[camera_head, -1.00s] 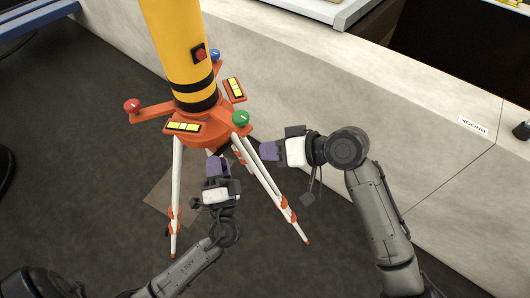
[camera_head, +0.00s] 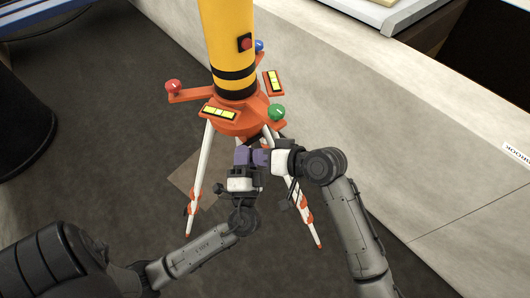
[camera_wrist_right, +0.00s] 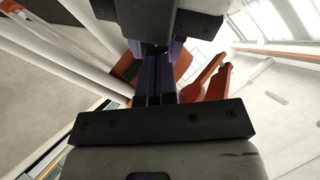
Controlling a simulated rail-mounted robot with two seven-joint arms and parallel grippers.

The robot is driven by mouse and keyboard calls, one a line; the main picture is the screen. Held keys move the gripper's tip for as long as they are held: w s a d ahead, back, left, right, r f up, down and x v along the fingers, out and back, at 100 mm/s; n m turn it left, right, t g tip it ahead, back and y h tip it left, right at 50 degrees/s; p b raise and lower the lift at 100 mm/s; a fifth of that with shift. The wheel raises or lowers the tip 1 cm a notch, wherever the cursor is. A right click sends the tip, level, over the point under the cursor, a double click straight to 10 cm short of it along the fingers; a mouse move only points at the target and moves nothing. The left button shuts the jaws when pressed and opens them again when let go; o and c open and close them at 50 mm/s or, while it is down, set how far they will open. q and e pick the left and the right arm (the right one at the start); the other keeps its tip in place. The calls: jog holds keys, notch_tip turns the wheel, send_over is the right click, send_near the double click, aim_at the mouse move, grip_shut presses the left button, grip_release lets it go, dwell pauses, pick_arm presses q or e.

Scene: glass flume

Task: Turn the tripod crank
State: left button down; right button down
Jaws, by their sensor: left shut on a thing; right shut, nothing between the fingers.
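The orange tripod (camera_head: 238,122) stands ahead with a yellow column (camera_head: 229,35) on its head and white legs below. The crank does not show clearly; the grippers cover the area just below the head. My left gripper (camera_head: 243,154) is there with its purple fingers shut, apparently on the crank, though the held part is hidden. My right gripper (camera_head: 262,157) is shut and empty, its purple tips close beside the left fingers; I cannot tell whether they touch. In the right wrist view the right gripper's purple fingers (camera_wrist_right: 155,80) are together, with a dark block just beyond them.
Red (camera_head: 173,86), green (camera_head: 277,111) and blue (camera_head: 259,45) knobs sit on the tripod head's arms. A pale wall (camera_head: 400,130) runs along the right. A dark round object (camera_head: 20,120) stands at the far left. The floor left of the tripod is mostly clear.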

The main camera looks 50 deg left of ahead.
pick_arm(q)
jog(key=shift+r, duration=0.15)
jog(key=shift+d, duration=0.1)
dwell(0.3)
jog(key=c, duration=1.1)
grip_release()
jog(key=shift+w, duration=0.15)
jog(key=shift+o, duration=0.6)
